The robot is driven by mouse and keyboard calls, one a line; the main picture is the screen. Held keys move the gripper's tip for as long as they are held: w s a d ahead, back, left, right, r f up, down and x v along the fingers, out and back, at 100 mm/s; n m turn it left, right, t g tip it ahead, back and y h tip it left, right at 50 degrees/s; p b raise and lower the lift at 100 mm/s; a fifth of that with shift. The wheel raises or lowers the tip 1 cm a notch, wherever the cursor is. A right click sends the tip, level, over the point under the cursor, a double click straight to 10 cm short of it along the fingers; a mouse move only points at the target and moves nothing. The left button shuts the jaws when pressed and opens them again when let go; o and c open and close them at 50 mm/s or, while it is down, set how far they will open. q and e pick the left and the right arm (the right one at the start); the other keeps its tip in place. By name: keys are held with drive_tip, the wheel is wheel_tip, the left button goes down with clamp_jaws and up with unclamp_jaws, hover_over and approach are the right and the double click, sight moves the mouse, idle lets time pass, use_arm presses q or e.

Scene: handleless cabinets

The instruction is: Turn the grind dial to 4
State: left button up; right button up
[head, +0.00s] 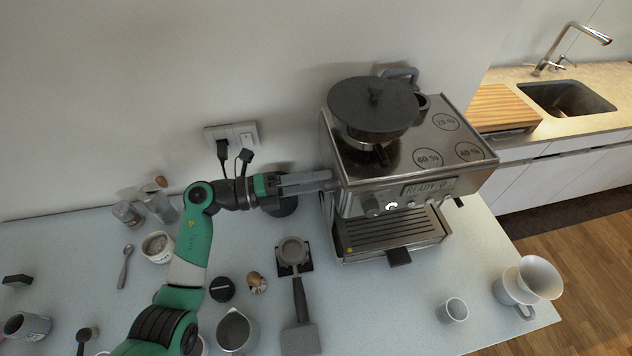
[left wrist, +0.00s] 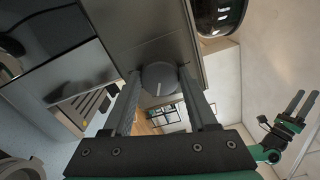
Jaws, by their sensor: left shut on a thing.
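The espresso machine (head: 420,162) stands at the back of the counter. In the left wrist view the grind dial (left wrist: 160,78) is a dark round knob with a short pale pointer line; no numbers are readable around it. My left gripper (head: 329,179) reaches the machine's left side, where the dial is hidden in the head view. In the left wrist view its two fingers (left wrist: 158,73) lie on either side of the dial and are shut on it. My right gripper (left wrist: 307,94) shows in the left wrist view, away from the machine, its fingers apart and empty.
A portafilter (head: 298,285) lies in front of the machine. A pitcher (head: 234,331), a white bowl (head: 158,247) and several small items crowd the left counter. A cup (head: 453,310) and a white dripper (head: 539,277) stand at front right. A wall socket (head: 232,137) with plugs is behind my left arm.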

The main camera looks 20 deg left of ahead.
idle(0.3)
use_arm(q)
drive_tip(key=o, duration=1.4)
drive_tip(key=shift+a, duration=0.1)
drive_tip(key=v, duration=1.1)
drive_tip(key=shift+s+a, duration=0.15)
drive_tip(key=shift+a, duration=0.05)
drive_tip(key=shift+d, duration=0.1)
